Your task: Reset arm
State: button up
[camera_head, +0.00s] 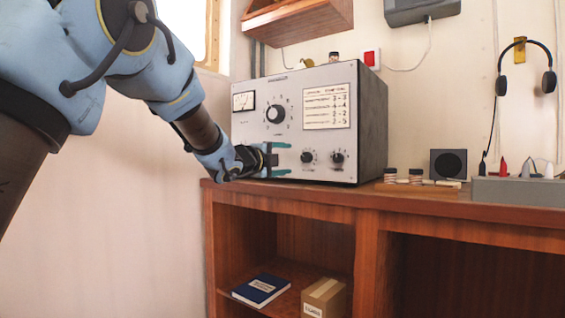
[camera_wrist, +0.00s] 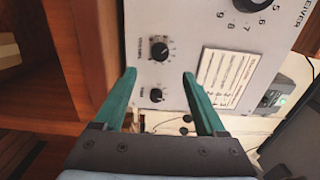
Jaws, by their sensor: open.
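My arm reaches in from the upper left in the head view. My gripper (camera_head: 277,160) is in front of the lower part of a grey radio receiver (camera_head: 255,140). Its two teal fingers are apart with nothing held between them. In the wrist view my gripper (camera_wrist: 160,92) points toward the receiver's front panel (camera_wrist: 180,25), which appears rotated. Two black knobs (camera_wrist: 158,50) show between or just beyond the fingertips. I cannot tell whether a fingertip touches the panel.
The receiver stands on a wooden desk (camera_head: 400,207) with open shelves below. A blue book (camera_head: 261,289) and a cardboard box (camera_head: 325,298) lie in them. To the right are a small black speaker (camera_head: 448,164), a grey tray (camera_head: 520,190) and a hanging headset (camera_head: 549,82).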

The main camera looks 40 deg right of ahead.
jog(key=shift+s+a, duration=0.15)
jog(key=shift+a, duration=0.3)
jog(key=w+a+f+n+t+y, duration=0.2)
jog(key=w+a+f+n+y, duration=0.15)
jog(key=w+a, duration=0.3)
jog(key=w+a+f+n+t+y, duration=0.25)
jog(key=w+a+f+n, duration=0.2)
jog(key=a, duration=0.25)
jog(key=a+f+n+g+y, duration=0.1)
jog(key=a+f+n+y, duration=0.55)
jog(key=a, duration=0.95)
jog(key=a+f+n+g+y, duration=0.1)
jog(key=a+f+n+y, duration=0.2)
jog(key=a+f+n, duration=0.9)
jog(key=s+a+f+n+g+y, duration=0.1)
jog(key=s+a+f+n+g, duration=0.2)
jog(key=s+a, duration=0.6)
jog(key=s+a+f+n+g+y, duration=0.1)
jog(key=s+a+f+n+g, duration=0.2)
jog(key=s+a, duration=0.55)
notch_tip(320, 180, up, 24)
jog(key=p, duration=2.5)
jog(key=shift+w+d+r+m, duration=0.15)
jog(key=shift+d+r+m, duration=0.05)
jog(key=shift+d+m, duration=0.15)
